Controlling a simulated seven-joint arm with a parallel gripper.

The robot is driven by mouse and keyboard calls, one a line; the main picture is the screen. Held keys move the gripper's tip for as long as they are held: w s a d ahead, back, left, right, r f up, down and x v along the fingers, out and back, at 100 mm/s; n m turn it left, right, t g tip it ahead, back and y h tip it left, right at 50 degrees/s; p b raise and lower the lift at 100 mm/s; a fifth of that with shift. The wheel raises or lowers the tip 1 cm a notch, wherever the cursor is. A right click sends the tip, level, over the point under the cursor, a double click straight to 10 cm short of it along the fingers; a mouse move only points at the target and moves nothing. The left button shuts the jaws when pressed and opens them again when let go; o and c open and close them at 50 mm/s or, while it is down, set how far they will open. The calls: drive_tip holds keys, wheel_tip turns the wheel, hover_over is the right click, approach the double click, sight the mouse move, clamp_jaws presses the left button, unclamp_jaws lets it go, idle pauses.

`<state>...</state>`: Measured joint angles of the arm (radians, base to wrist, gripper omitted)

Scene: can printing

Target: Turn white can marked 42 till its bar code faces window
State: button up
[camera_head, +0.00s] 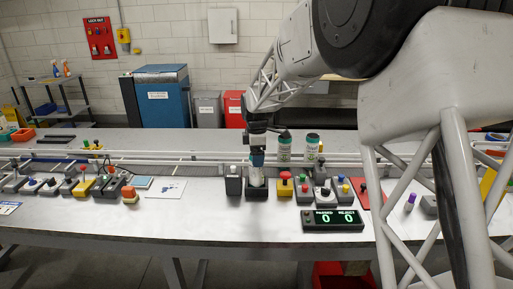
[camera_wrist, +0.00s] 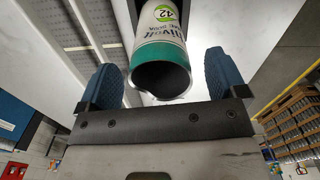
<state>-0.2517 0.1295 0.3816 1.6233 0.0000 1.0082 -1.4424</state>
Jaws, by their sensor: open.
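The white can marked 42 (camera_wrist: 168,32) shows in the wrist view with a green 42 badge, dark lettering, a teal band and a dark round end towards me. No bar code shows on the side I see. My gripper (camera_wrist: 162,82) is open, with one blue finger on each side of the can's near end and visible gaps between. In the head view my gripper (camera_head: 257,158) points down over a dark block-like station (camera_head: 257,195) on the bench. A small pale part of the can (camera_head: 257,178) shows below the fingers. I cannot make out a window.
A grey box (camera_head: 233,186) stands close left, and a red-button box (camera_head: 285,186) close right. A counter display (camera_head: 333,219) reads 0 and 0. The bench front (camera_head: 200,225) is clear.

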sight(257, 171)
drive_tip(key=shift+f, duration=1.55)
drive_tip(key=c, duration=1)
drive_tip(key=shift+n, duration=1.8)
drive_tip(key=shift+n, duration=1.7)
drive_tip(key=shift+n, duration=1.8)
